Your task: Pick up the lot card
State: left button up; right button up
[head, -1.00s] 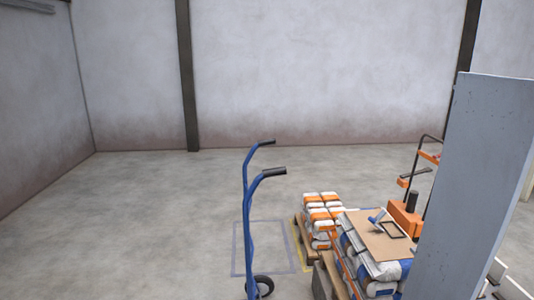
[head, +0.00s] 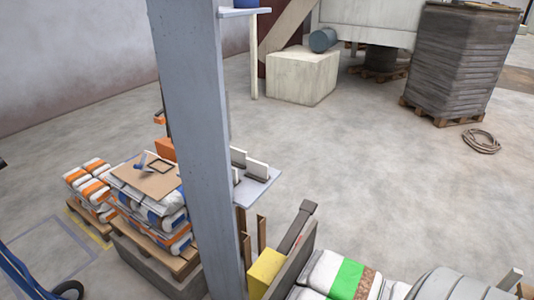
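I cannot make out for certain which thing is the lot card. Two white card-like pieces (head: 257,170) stand upright in dark holders on a small grey shelf (head: 262,190), just right of the grey post (head: 196,150). The post hides the left part of this shelf. A brown board (head: 135,182) with a dark frame and a small blue-and-white item lies on the stacked bags. Neither of my grippers can be made out.
Stacked bags (head: 172,222) stand on a pallet at left, near a blue hand truck (head: 22,275). Bags with a green band (head: 345,279) lie at the bottom. A wrapped pallet load (head: 455,62) and coiled hose (head: 481,141) are at right. The middle floor is clear.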

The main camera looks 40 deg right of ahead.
aim_at(238, 157)
jog(key=z, duration=1)
